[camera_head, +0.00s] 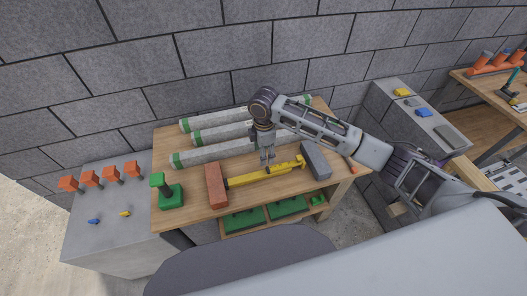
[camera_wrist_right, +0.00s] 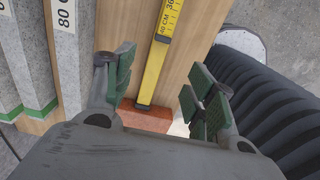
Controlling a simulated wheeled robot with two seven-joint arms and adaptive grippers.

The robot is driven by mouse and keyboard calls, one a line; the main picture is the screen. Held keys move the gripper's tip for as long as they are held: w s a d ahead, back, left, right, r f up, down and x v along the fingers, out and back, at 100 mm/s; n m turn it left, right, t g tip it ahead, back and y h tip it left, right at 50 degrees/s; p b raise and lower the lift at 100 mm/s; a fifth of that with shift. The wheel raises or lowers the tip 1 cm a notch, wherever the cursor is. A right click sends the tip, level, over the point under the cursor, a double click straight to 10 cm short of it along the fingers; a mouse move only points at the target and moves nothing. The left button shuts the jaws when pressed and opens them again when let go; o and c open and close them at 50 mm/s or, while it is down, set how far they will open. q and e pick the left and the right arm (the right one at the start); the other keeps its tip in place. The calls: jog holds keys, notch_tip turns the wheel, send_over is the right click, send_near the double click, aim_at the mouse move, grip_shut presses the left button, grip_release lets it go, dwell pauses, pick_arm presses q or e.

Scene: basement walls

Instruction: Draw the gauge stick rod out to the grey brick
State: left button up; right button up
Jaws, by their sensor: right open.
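The yellow gauge stick (camera_head: 262,175) lies flat on the wooden table, running from the red brick (camera_head: 216,184) on the left towards the grey brick (camera_head: 316,160) on the right. Its right end has a wider yellow piece close to the grey brick; I cannot tell if they touch. My right gripper (camera_head: 267,157) points down over the middle of the stick, open and empty. In the right wrist view the stick (camera_wrist_right: 154,72), with its scale marks, runs between the spread green-padded fingers, and the red brick (camera_wrist_right: 146,116) shows below. My left gripper is out of view.
Several grey cylinders (camera_head: 212,152) with green ends lie behind the stick. A green stand (camera_head: 169,190) is at the table's left end. Green trays (camera_head: 245,219) sit on the shelf below. A grey side block (camera_head: 105,215) holds orange pieces.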

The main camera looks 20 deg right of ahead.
aim_at(264, 173)
jog(key=shift+f, duration=0.1)
jog(key=shift+f, duration=6.85)
jog(key=c, duration=1.2)
jog(key=o, duration=1.2)
jog(key=shift+r, duration=0.15)
notch_tip(264, 173, up, 12)
